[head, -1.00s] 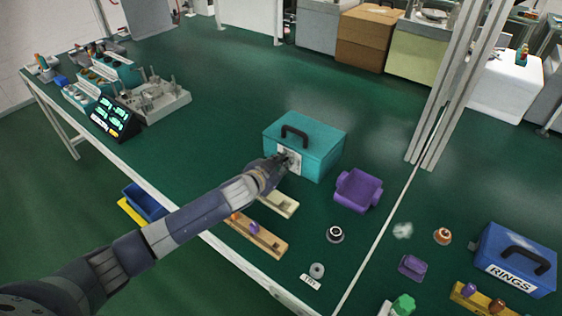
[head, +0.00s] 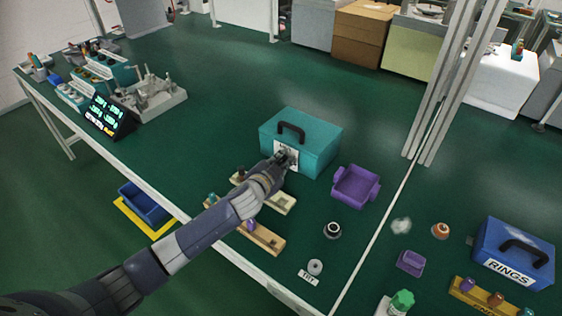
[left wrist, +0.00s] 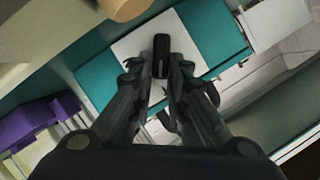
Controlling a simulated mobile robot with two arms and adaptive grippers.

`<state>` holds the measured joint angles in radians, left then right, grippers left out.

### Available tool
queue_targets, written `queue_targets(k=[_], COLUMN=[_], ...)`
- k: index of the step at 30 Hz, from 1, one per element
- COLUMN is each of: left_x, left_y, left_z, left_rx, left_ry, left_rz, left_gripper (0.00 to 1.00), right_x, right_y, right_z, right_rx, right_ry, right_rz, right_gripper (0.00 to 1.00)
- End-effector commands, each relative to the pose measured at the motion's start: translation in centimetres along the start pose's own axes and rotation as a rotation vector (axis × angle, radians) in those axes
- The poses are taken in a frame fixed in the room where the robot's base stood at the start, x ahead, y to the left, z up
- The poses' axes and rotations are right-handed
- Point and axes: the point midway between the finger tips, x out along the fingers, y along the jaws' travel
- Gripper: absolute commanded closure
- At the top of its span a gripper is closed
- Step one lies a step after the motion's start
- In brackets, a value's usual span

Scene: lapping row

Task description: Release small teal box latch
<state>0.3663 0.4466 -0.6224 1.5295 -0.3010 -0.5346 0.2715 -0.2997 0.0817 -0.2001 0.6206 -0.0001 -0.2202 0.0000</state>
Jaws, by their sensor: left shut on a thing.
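The small teal box (head: 318,147) stands on the green bench, shut, with a black carrying handle (head: 292,130) on top. Its front has a white plate (head: 294,163), and my left gripper (head: 284,158) is at that plate, covering part of it. In the left wrist view the teal front (left wrist: 210,32) and the white plate (left wrist: 135,48) show, with the black latch (left wrist: 162,52) between the fingertips of my left gripper (left wrist: 162,68). The fingers are shut on the latch. My right gripper is not in view.
An open purple bin (head: 356,187) stands right of the box. Wooden racks (head: 258,236) lie in front, under my left arm. A blue RINGS box (head: 513,255) and metal posts (head: 450,85) are at the right. The bench behind the teal box is clear.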

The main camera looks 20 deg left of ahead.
Motion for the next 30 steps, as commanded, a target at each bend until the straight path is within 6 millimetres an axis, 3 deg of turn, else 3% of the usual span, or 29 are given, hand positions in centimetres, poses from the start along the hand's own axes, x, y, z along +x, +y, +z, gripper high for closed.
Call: queue_targets(k=[2,3,5,17,30], left_x=[0.0,0.0,0.0,-0.1,-2.5], left_y=[0.0,0.0,0.0,-0.3,-4.7], left_z=[0.0,0.0,0.0,-0.4,-6.2], left_rx=[-0.001,-0.001,-0.001,-0.002,-0.001], left_ry=[0.000,0.000,0.000,0.002,0.003], left_rz=[0.001,0.001,0.001,-0.001,0.000], left_gripper=[1.00,0.78,0.65,0.65,0.65], right_x=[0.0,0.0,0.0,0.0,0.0], right_y=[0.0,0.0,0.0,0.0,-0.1], right_z=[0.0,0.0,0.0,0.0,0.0], right_rx=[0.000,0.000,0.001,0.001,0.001], right_ry=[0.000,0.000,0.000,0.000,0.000], right_rz=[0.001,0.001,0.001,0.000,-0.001], right_gripper=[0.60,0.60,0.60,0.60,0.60])
